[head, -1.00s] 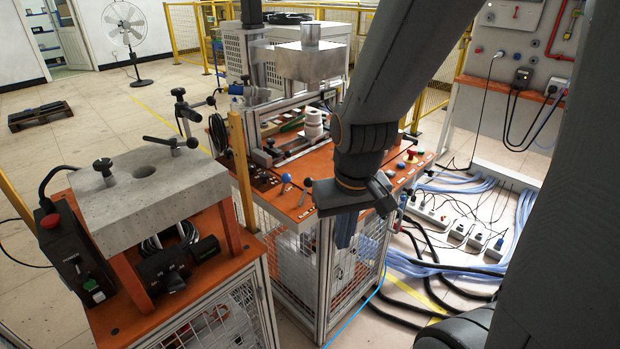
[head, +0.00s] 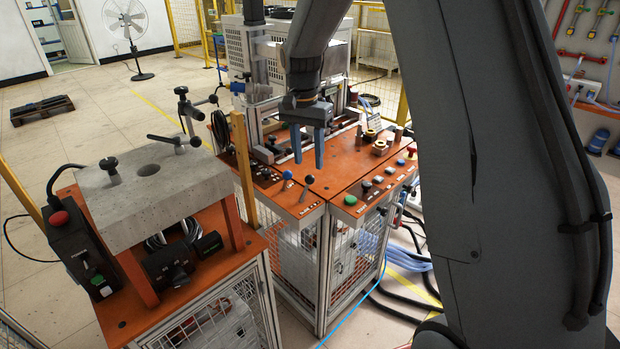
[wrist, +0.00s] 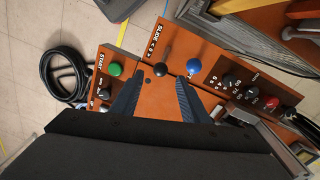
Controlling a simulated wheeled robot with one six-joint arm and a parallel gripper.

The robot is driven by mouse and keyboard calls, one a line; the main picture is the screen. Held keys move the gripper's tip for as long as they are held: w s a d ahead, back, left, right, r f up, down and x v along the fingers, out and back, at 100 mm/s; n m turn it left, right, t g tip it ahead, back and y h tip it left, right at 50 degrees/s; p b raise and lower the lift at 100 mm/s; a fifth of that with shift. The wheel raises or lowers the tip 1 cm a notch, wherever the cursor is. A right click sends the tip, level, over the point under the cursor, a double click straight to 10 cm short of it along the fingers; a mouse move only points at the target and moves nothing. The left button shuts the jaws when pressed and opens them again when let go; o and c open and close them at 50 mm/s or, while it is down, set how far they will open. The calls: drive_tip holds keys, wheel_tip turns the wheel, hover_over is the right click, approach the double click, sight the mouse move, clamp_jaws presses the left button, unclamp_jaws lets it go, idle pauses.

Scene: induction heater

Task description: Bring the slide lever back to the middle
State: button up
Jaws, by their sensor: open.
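The slide lever, a short lever with a black ball knob (head: 308,180), stands near the front edge of the orange panel. It also shows in the wrist view (wrist: 160,69), next to the SLIDE label. A lever with a blue ball knob (head: 287,175) stands to its left in the head view; in the wrist view the blue knob (wrist: 193,66) is to its right. My gripper (head: 308,166) is open and empty, fingers pointing down over the panel. In the wrist view the black knob lies between the lines of the two fingertips (wrist: 160,79), just beyond them, with no contact visible.
A green START button (wrist: 115,69) is beside the left finger in the wrist view. Dark knobs and a red button (wrist: 271,102) are at the right. A yellow post (head: 243,170) and a stone-topped bench (head: 150,200) stand left of the panel in the head view.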

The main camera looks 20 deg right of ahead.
sight(310, 175)
drive_tip(key=shift+s+d+f+p, duration=0.1)
drive_tip(key=shift+f+p, duration=0.55)
drive_tip(key=shift+f, duration=1.3)
drive_tip(key=shift+d+f+p, duration=0.1)
drive_tip(key=shift+f+p, duration=0.5)
drive_tip(key=shift+f, duration=1.3)
clamp_jaws()
